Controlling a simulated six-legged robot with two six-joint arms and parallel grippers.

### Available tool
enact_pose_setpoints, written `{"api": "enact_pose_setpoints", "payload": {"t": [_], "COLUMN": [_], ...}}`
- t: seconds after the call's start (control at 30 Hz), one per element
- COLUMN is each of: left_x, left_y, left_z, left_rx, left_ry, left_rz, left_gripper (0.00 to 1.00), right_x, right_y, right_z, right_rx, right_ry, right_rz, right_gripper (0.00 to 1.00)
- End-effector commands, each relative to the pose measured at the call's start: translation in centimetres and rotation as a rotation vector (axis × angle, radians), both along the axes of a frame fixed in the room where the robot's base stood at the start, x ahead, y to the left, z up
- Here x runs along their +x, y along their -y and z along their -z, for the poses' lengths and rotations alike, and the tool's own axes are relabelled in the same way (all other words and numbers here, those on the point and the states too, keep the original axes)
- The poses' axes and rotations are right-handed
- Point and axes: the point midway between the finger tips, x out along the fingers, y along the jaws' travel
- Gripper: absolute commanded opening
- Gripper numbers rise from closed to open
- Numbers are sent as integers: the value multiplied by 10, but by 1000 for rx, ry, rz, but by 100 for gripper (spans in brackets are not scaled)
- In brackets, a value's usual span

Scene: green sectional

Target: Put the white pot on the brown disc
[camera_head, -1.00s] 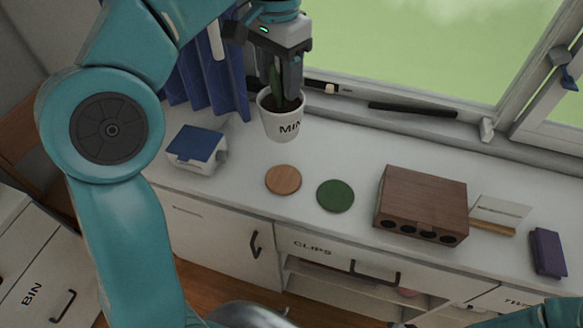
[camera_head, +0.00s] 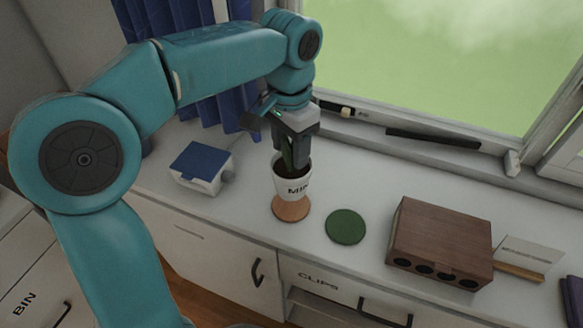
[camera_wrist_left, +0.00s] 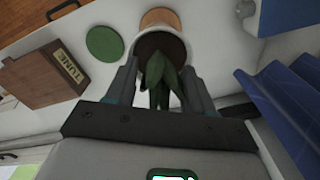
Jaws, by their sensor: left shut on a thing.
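The white pot (camera_head: 291,187), with dark soil, a green plant and black letters on its side, is upright in my left gripper (camera_head: 294,165). The gripper is shut on it from above. In the head view the pot overlaps the back part of the brown disc (camera_head: 291,210); I cannot tell whether it touches the disc. In the left wrist view the pot (camera_wrist_left: 160,44) sits between the fingers (camera_wrist_left: 158,80), and part of the brown disc (camera_wrist_left: 160,17) shows beyond it. My right gripper is not in view.
A green disc (camera_head: 345,227) lies right of the brown one. A wooden box with round holes (camera_head: 440,243) and a card in a holder (camera_head: 528,257) stand farther right. A blue-topped white box (camera_head: 201,167) is at left. The window sill (camera_head: 420,155) runs behind.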

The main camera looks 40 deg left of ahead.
Motion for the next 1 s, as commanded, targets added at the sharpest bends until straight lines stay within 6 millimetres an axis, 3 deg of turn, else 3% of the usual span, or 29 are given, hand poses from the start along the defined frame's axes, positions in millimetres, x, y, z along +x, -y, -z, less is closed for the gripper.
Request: {"api": "enact_pose_setpoints", "payload": {"t": [0.4, 0.83, 0.87, 0.9, 0.93, 1.0], "left_x": [3, 3, 3, 3, 3, 3], "left_y": [0, 0, 0, 0, 0, 0], "left_z": [51, 58, 58, 57, 57, 57], "left_rx": [1, 1, 1, 1, 1, 1], "left_ry": [0, 1, 0, 0, 0, 0], "left_rz": [-1, -1, 0, 0, 0, 0], "left_gripper": [0, 0, 59, 72, 78, 78], "right_x": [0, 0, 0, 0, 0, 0], "right_y": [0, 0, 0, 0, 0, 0], "right_z": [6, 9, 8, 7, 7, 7], "right_rx": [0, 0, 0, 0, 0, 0], "right_ry": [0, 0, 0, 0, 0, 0], "right_rz": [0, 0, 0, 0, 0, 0], "right_gripper": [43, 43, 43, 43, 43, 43]}}
